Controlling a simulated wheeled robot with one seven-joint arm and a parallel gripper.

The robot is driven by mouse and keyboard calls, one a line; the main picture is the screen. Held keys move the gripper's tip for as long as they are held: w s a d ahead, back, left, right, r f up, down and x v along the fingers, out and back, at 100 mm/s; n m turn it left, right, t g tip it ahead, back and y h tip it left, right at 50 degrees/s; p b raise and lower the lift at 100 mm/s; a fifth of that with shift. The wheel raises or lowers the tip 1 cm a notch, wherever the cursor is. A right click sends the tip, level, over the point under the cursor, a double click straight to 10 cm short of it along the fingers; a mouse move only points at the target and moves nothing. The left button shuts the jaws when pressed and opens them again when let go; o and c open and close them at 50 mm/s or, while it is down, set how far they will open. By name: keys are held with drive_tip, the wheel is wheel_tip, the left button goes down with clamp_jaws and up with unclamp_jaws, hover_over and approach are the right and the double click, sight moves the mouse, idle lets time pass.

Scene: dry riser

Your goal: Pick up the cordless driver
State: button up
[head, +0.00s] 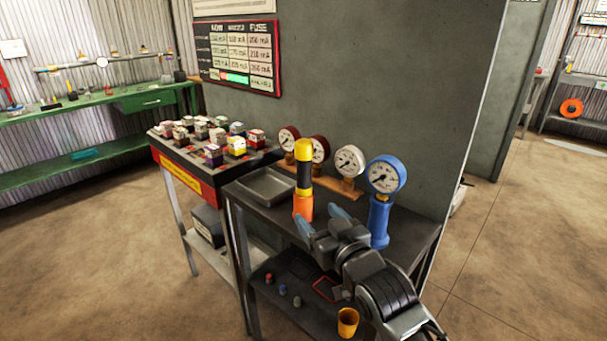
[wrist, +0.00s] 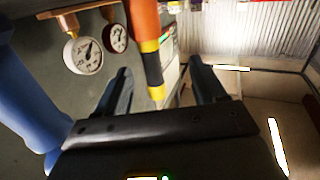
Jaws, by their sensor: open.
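An upright tool with an orange base, black middle and yellow top (head: 304,178), which I take for the cordless driver, stands on the dark cart top (head: 408,236). In the wrist view the driver (wrist: 149,50) appears upside down, between and beyond my fingertips. My gripper (head: 320,217) is open and empty, low over the cart's front, close to the driver's orange base. I cannot tell whether a finger touches it. In the wrist view both fingers of my gripper (wrist: 160,70) show, spread apart.
A blue-handled gauge (head: 380,208) stands close right of the driver. Round gauges (head: 349,161) on a wooden strip are behind it. A grey tray (head: 266,185) lies to the left. A red-edged stand (head: 188,172) with several small boxes adjoins the cart. An orange cup (head: 347,322) is on the lower shelf.

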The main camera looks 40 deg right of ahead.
sight(301, 165)
drive_tip(key=shift+m+h, duration=0.6)
drive_tip(key=shift+m, duration=0.1)
drive_tip(key=w+d+r, duration=0.4)
drive_tip(key=w+r, duration=0.1)
drive_tip(key=shift+w+d+r, duration=0.1)
drive_tip(key=shift+d+r, duration=0.05)
drive_tip(key=shift+d, duration=0.15)
drive_tip(key=shift+w+d, duration=0.2)
drive_tip(key=shift+w, duration=0.1)
drive_tip(key=shift+a+p+x, duration=0.2)
drive_tip(key=shift+p+x, duration=0.35)
drive_tip(key=shift+x, duration=1.2)
drive_tip(key=shift+a+p+x, duration=0.2)
drive_tip(key=shift+p+x, duration=0.3)
drive_tip(key=shift+x, duration=1.3)
drive_tip(key=shift+w, duration=0.15)
drive_tip(key=shift+c, duration=0.3)
drive_tip(key=c, duration=1.1)
